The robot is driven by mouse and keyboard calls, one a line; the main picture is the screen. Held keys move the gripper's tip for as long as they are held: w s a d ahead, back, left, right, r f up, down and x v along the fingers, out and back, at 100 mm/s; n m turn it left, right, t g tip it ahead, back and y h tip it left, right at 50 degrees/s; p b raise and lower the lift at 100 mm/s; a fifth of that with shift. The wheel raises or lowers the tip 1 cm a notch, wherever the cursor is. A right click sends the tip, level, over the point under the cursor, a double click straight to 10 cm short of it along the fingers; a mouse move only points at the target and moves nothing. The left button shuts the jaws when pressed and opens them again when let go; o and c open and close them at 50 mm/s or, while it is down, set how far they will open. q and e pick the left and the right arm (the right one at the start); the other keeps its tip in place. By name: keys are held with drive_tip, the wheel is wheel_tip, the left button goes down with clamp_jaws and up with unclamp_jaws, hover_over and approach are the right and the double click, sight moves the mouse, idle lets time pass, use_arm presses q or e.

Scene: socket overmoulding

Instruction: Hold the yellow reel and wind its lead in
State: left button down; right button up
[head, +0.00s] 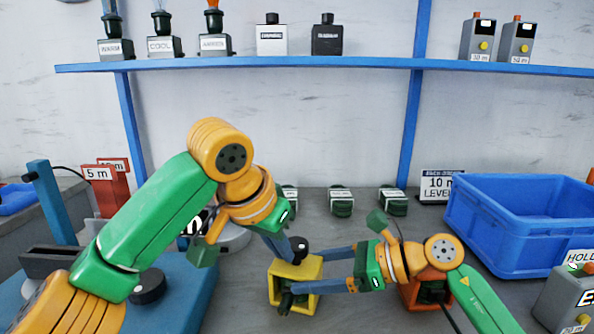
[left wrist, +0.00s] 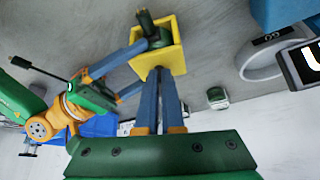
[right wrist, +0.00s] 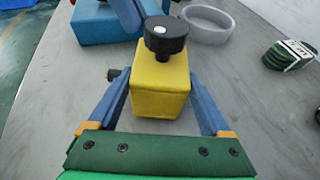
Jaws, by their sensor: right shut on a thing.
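The yellow reel (head: 308,272) is a box on the grey bench with a black knob (head: 298,246) on top. A dark green plug-like piece (head: 286,300) shows at its side, and also in the left wrist view (left wrist: 147,24). My right gripper (head: 318,270) is shut on the reel, one finger on each side, as the right wrist view (right wrist: 160,98) shows. My left gripper (head: 284,254) points down at the reel from above, its blue fingers close together beside the knob. Whether they touch the knob or reel is unclear. The lead itself is not clearly visible.
An orange box (head: 412,294) stands right of the reel, partly behind my right arm. A blue crate (head: 520,250) is at the right. A blue machine base (head: 180,300) and a grey ring (right wrist: 208,24) are on the left. Several green coils (head: 341,207) lie at the back.

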drive_tip(key=shift+s+a, duration=0.1)
use_arm(q)
wheel_tip(320, 180, up, 6)
drive_tip(key=shift+s+a, duration=0.2)
drive_tip(key=shift+s, duration=0.1)
idle(0.4)
